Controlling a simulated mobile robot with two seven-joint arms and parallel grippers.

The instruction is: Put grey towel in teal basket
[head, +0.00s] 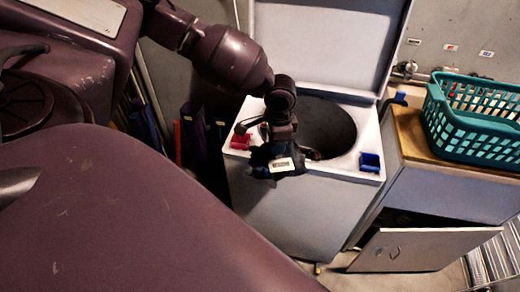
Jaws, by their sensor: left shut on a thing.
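My left gripper (278,155) is over the front edge of the white top-loading washer (290,220), in front of its round drum opening (335,125). Its fingers point away from the camera and are mostly hidden by its dark body, which bears a white label. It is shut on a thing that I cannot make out. I cannot pick out the grey towel with certainty. A small brownish patch shows in the drum beside the gripper. The teal basket (470,115) stands on a wooden-topped cabinet at the right, and no towel shows in it. My right gripper is not in view.
The washer's lid (330,45) stands open behind the drum. A red clip-like piece (240,142) and a blue one (370,162) sit on its rim. The cabinet (440,180) has an open door (415,250) low at the front. Taps (405,69) are on the wall.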

